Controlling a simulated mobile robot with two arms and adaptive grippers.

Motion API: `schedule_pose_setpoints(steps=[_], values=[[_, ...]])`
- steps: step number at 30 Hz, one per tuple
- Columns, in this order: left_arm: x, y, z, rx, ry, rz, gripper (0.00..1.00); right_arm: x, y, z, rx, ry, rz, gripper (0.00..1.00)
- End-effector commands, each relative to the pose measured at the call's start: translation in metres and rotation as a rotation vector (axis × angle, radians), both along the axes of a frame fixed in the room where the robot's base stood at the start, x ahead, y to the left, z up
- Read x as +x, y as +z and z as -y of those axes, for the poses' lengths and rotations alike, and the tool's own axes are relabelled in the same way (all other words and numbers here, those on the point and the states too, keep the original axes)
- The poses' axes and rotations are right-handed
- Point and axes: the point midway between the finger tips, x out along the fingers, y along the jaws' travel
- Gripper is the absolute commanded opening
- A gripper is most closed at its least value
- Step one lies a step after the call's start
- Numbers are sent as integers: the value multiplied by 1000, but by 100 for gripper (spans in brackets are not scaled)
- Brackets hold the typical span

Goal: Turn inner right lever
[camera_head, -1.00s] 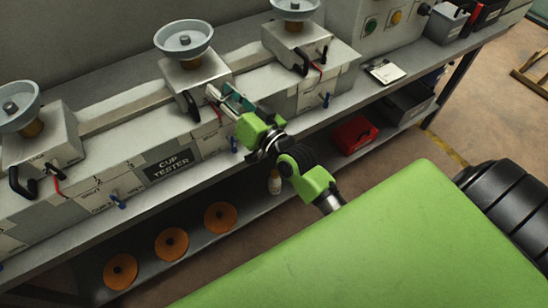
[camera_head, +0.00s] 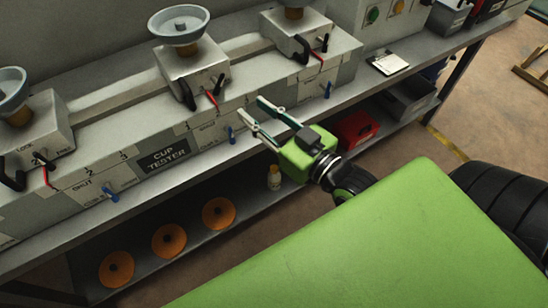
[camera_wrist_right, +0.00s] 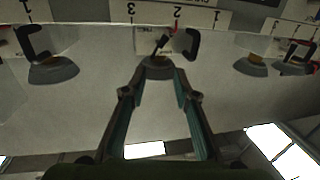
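The cup tester's middle station (camera_head: 190,68) carries a black handle (camera_head: 187,97), a red lever (camera_head: 211,99) and, lower on the front, a blue lever (camera_head: 231,135). The right station (camera_head: 296,36) has a black handle (camera_head: 299,48), a red lever (camera_head: 315,55) and a blue lever (camera_head: 327,89). I cannot tell which is the inner right lever. My right gripper (camera_head: 250,108) is open and empty in front of the tester, right of the middle station's levers and apart from them. In the right wrist view its spread fingers (camera_wrist_right: 158,66) point at a station with a black handle (camera_wrist_right: 192,45). My left gripper is out of view.
A left station (camera_head: 38,125) stands farther along the bench. Orange discs (camera_head: 168,240) and a small bottle (camera_head: 274,178) sit on the lower shelf, with a red box (camera_head: 357,131) to the right. A white card (camera_head: 388,64) lies on the bench.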

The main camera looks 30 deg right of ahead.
Motion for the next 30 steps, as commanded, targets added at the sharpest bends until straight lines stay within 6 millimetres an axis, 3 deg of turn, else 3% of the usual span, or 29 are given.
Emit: schedule_pose_setpoints(steps=[13,30], values=[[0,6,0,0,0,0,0,17,-90,16,-20,-47,-155,28],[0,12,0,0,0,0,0,14,-203,30,-49,-89,-353,28]])
